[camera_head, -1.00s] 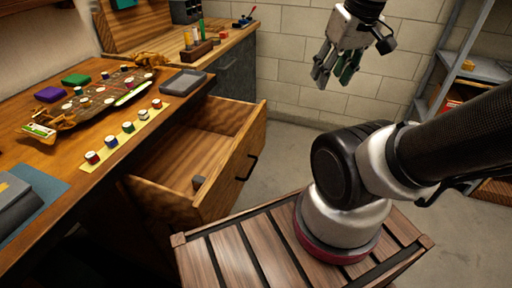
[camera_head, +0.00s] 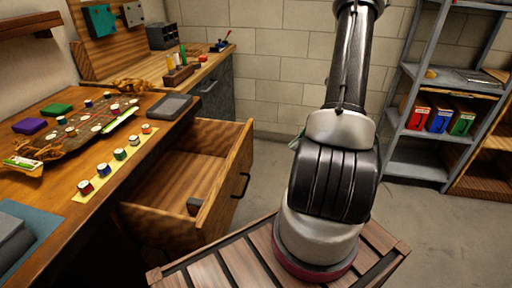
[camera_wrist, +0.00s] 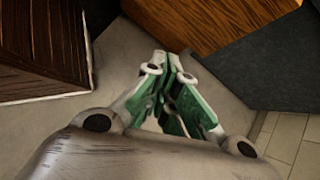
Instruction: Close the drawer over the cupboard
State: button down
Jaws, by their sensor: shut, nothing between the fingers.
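The wooden drawer (camera_head: 228,190) stands pulled out from under the workbench in the head view, with a black handle (camera_head: 241,186) on its front. A small dark block (camera_head: 194,206) lies inside it near the front panel. My gripper (camera_wrist: 171,62) is shut and empty in the wrist view, its green-padded fingers together above the floor. In the head view my arm hides nearly all of it. A brown wooden surface (camera_wrist: 212,18) shows beyond the fingertips, but I cannot tell surely whether it is the drawer. I see no contact with the drawer.
A dark grey cupboard (camera_head: 213,100) stands behind the drawer. A metal shelf (camera_head: 415,165) with binders stands at right. Bare floor (camera_head: 268,165) lies right of the drawer.

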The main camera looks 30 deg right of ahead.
jog(key=w+d+m+t, duration=0.2)
jog(key=w+m, duration=0.2)
jog(key=w, duration=0.3)
send_near(252, 150)
notch_tip(252, 150, down, 4)
jog(key=s, duration=0.1)
jog(key=shift+m+t+h, duration=0.3)
jog(key=shift+m+h, duration=0.1)
jog(key=shift+w+a+r, duration=0.2)
jog(key=shift+w+a, duration=1.15)
jog(key=shift+w, duration=0.1)
jog(key=w+a, duration=1.8)
jog(key=shift+w+a, duration=0.1)
jog(key=shift+w+a+r, duration=0.1)
jog(key=shift+w+a, duration=0.05)
jog(key=shift+w, duration=0.05)
jog(key=shift+w, duration=0.1)
